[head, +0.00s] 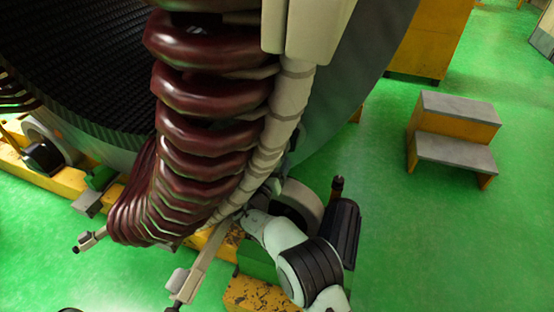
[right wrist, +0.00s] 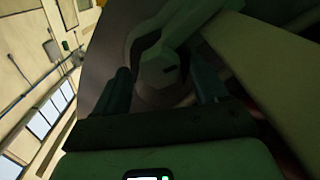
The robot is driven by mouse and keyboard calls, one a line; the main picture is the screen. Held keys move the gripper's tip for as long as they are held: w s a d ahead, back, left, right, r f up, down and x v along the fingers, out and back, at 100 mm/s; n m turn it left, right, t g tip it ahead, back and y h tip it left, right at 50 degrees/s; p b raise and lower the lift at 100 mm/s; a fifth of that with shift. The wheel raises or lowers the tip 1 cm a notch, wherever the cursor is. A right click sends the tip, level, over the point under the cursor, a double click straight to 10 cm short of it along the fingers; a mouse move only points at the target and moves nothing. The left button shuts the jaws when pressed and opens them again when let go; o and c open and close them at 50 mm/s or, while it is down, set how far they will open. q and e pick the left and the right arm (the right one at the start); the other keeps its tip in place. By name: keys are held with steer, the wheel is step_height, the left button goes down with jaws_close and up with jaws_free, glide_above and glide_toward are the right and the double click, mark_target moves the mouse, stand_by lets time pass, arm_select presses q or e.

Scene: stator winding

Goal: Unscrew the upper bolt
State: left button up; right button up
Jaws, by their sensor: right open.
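A pale greenish hexagonal bolt head (right wrist: 160,70) shows in the dim right wrist view, in front of a round dark collar. I cannot tell from this view alone whether it is the upper bolt. My right gripper (right wrist: 163,82) is open, with one dark finger on each side of the bolt head. Whether the fingers touch it is too dark to tell. My left gripper does not show.
The big stator (head: 255,130) with maroon coils (head: 205,95) and a pale segmented band fills the head view's upper left. Its base has yellow beams (head: 60,180). A pale beam (right wrist: 270,60) lies close right of the bolt. Yellow-grey steps (head: 455,150) stand on open green floor.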

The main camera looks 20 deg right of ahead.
steer(key=shift+x, duration=1.45)
steer(key=c, duration=1.1)
steer(key=shift+o, duration=0.2)
